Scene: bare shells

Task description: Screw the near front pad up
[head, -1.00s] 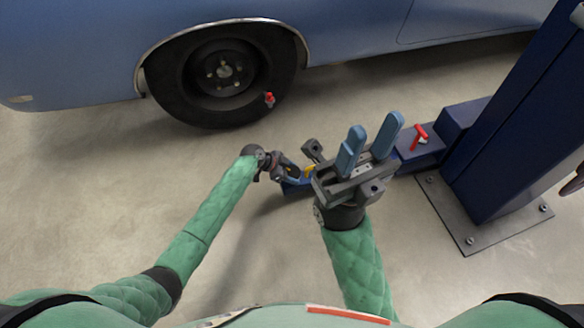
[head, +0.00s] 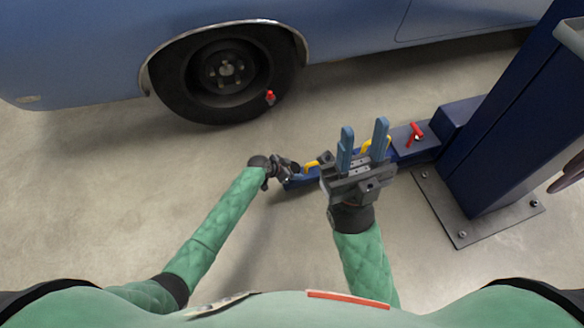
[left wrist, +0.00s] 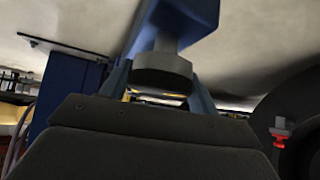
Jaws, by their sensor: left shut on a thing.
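The near front pad (left wrist: 162,74) shows in the left wrist view as a dark round disc under a blue lift arm (left wrist: 178,20). My left gripper (left wrist: 158,94) has one blue finger on each side of it and is shut on it. In the head view my left gripper (head: 284,169) is at the free end of the blue lift arm (head: 300,181), and the pad cannot be made out there. My right gripper (head: 362,145) is open, its two blue fingers apart with nothing seen between them, in front of the lift arm and hiding part of it.
A blue lift post (head: 510,130) on a bolted plate (head: 465,230) stands at the right. A red handle (head: 414,132) lies on the lift arm, and a yellow part (head: 316,162) shows on it. A blue car (head: 90,50) stands behind. The floor at left is clear.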

